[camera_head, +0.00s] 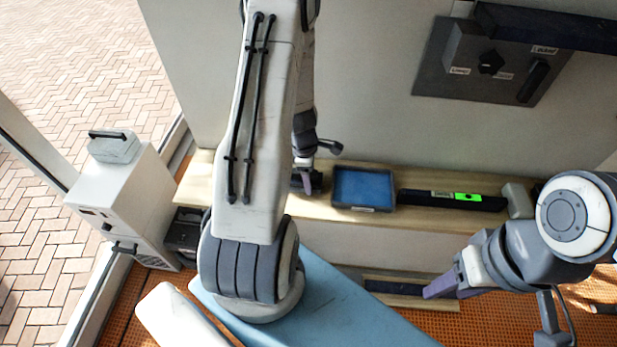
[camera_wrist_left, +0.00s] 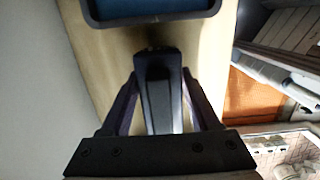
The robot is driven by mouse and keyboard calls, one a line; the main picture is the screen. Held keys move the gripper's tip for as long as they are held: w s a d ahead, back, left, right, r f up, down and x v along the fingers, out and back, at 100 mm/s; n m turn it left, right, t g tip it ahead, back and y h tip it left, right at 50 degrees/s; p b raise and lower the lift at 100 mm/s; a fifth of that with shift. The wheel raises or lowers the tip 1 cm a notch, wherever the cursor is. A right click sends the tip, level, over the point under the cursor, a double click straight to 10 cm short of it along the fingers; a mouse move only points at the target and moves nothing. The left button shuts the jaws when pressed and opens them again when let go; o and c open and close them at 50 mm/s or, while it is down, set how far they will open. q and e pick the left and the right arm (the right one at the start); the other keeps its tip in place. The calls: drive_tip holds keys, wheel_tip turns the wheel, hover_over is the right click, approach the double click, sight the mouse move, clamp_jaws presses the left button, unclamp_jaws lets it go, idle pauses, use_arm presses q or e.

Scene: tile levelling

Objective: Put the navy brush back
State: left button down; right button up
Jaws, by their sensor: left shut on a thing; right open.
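My left gripper (camera_head: 306,172) is low over the wooden shelf, just left of the blue tray. In the left wrist view its two fingers (camera_wrist_left: 158,82) close on a dark, narrow piece (camera_wrist_left: 158,105), which looks like the navy brush. The fingers and shadow hide part of it, and I cannot tell whether it touches the shelf. The tray (camera_head: 335,202) has a dark rim and a blue inside; its rim (camera_wrist_left: 150,19) also shows at the top of the left wrist view. My right gripper (camera_head: 432,291) is open and empty, low at the right in front of the shelf.
The wooden shelf (camera_head: 400,222) runs along the wall. A dark bar with a green display (camera_head: 470,198) lies right of the tray. A dark control panel (camera_head: 440,80) is on the wall above. A grey-white cabinet (camera_head: 122,205) stands at the left. A light-blue surface (camera_head: 345,305) lies in front.

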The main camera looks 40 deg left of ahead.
use_arm(q)
drive_tip(key=shift+f, duration=0.15)
drive_tip(key=shift+c, duration=0.6)
unclamp_jaws()
